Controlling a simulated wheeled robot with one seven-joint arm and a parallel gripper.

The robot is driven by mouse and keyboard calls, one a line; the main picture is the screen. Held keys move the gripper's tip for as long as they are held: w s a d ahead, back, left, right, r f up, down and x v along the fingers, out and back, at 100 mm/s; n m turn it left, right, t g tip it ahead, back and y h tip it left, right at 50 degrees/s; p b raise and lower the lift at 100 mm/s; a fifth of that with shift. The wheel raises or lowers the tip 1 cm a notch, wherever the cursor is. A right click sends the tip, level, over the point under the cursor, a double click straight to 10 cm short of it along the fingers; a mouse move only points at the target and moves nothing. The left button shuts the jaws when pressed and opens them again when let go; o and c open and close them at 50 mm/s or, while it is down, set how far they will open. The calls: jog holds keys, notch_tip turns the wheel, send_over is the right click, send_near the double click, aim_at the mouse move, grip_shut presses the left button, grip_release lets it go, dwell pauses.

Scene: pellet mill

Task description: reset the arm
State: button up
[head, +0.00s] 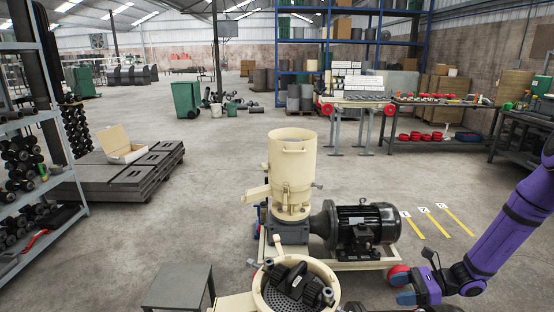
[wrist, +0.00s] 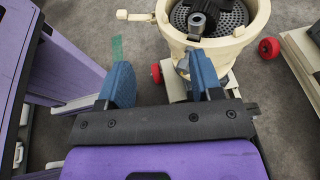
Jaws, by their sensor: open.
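My purple arm reaches in from the right edge of the head view, and my gripper (head: 402,288) is low at the right of the picture, close to the red wheel of the pellet mill's base. In the wrist view my gripper (wrist: 160,74) has its two blue fingers wide apart. The cream mill part with a perforated plate (wrist: 237,28) lies just beyond the right finger in the wrist view. I cannot tell whether the finger touches it.
The cream pellet mill (head: 292,165) with its black motor (head: 366,226) stands ahead. An open cream chamber (head: 262,292) is at the bottom centre, beside a grey table (head: 177,288). Yellow floor strips (head: 434,221) lie right of the motor.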

jog(key=s+a+r+n+g+h, duration=0.1)
jog(key=s+r+n+h, duration=0.2)
jog(key=r, duration=0.6)
jog(key=s+a+r+n+g+h, duration=0.1)
jog(key=s+a+r+n+h, duration=0.15)
jog(key=r+n, duration=0.4)
jog(key=s+a+r+n+g+h, duration=0.1)
jog(key=r+n+h, duration=0.15)
jog(key=r, duration=0.75)
jog(key=s+r+n+t+h, duration=0.6)
jog(key=s+r+n, duration=0.1)
jog(key=s+r, duration=0.9)
jog(key=shift+s+r+n+t+h, duration=0.3)
jog(key=shift+s+n, duration=0.1)
jog(key=shift+s, duration=0.75)
